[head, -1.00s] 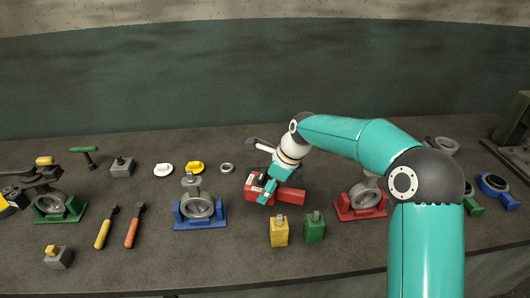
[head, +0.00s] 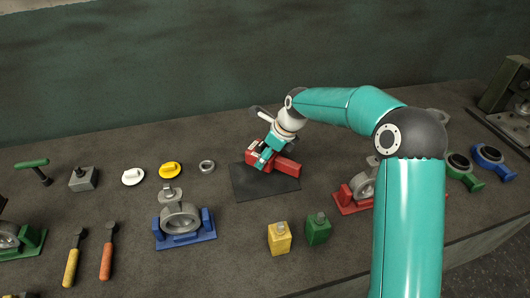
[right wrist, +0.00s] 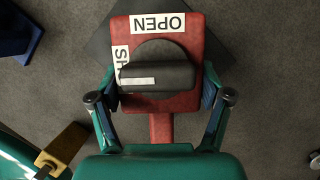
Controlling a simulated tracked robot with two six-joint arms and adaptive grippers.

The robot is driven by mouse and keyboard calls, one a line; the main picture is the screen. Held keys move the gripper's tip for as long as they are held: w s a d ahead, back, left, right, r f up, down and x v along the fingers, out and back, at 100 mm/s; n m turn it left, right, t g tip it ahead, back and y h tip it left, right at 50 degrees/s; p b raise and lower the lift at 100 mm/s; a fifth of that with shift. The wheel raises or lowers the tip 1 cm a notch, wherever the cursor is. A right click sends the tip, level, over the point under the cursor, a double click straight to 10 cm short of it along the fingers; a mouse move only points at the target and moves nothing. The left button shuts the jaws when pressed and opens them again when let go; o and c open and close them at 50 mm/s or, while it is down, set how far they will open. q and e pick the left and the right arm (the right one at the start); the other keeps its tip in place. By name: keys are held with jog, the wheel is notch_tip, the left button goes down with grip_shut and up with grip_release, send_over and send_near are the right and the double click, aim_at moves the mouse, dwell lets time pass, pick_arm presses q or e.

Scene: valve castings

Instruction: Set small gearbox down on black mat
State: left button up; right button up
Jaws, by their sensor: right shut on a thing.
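The small gearbox appears to be the red box with a black knob and white labels, one reading OPEN, filling the middle of the right wrist view (right wrist: 189,105). It also shows in the head view (head: 287,168). My right gripper (right wrist: 160,108) is shut on it, one finger on each side; it shows small in the head view (head: 262,159). The black mat (head: 262,188) lies on the table under and in front of the gearbox in the head view. I cannot tell whether the gearbox touches the mat. My left gripper is not in view.
A blue-based casting (head: 182,226) stands left of the mat and a red-based one (head: 358,190) to the right. Yellow (head: 279,238) and green (head: 318,231) blocks stand in front. A grey ring (head: 207,167) lies to the left. Table behind the mat is clear.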

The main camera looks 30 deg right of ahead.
aim_at(276, 157)
jog(key=shift+w+r, duration=0.15)
jog(key=shift+r, duration=0.05)
jog(key=shift+f+b, duration=1.9)
jog(key=shift+f, duration=1.4)
jog(key=shift+f, duration=0.15)
jog(key=o, duration=1.7)
jog(key=shift+o, duration=0.3)
jog(key=shift+f, duration=0.15)
jog(key=v, duration=1.2)
